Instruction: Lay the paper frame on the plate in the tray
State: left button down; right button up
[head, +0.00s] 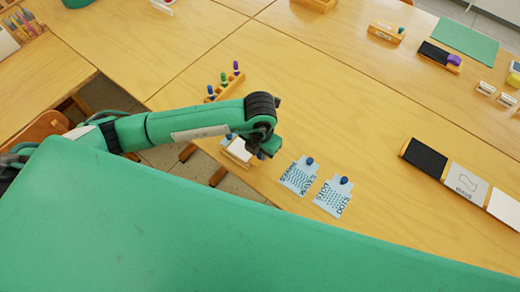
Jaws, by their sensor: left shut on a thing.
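My left gripper (270,146) is over the wooden table, left of two light-blue cards, with its jaws pointing down. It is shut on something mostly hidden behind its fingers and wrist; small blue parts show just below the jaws. Beside and below the jaws is a small white square with a wooden edge (239,151), partly covered by my arm. I cannot tell whether it is the tray with the plate, or whether the held thing touches it. The paper frame cannot be clearly made out. My right gripper is not in view.
Two light-blue lettered cards with dark-blue knobs, one (298,177) and another (334,197), lie to the right. A wooden rack of bottles (225,87) stands behind my arm. A row of black and white panels (425,157) lies far right. The table between is clear.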

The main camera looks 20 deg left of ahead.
pick_arm(q)
jog(key=shift+f+b, duration=0.35)
jog(key=shift+b, duration=0.4)
dwell(1.9)
jog(key=c, duration=1.2)
grip_release()
jog(key=shift+c, duration=0.2)
jog(key=shift+o, duration=1.2)
jog(key=shift+r, duration=0.15)
jog(key=shift+r+p, duration=1.75)
jog(key=shift+r, duration=1.15)
